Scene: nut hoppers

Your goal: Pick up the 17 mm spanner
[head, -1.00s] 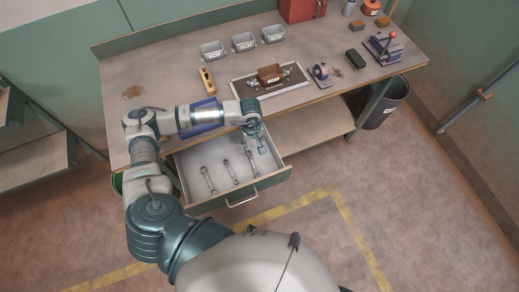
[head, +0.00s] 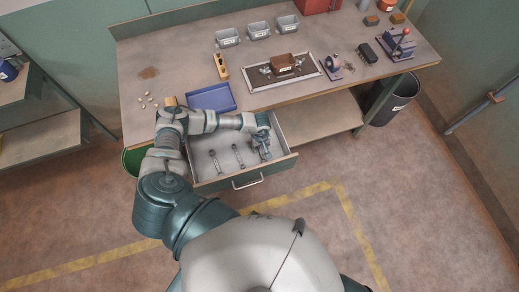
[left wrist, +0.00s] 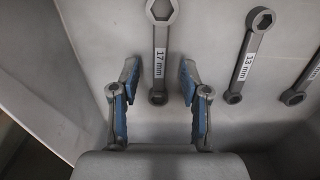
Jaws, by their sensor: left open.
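The 17 mm spanner (left wrist: 160,58) lies in the open drawer (head: 208,184), its label readable in the left wrist view. In that view its shaft runs between the two blue-padded fingers of my left gripper (left wrist: 159,80), with a gap on each side. My left gripper is open and holds nothing. In the head view my left gripper (head: 263,150) is over the right part of the drawer and largely hides the spanner there. The height of the fingers above the spanner is hard to tell. My right gripper is not in view.
A 13 mm spanner (left wrist: 241,62) and another spanner (left wrist: 305,80) lie beside it in the drawer. Drawer walls surround them.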

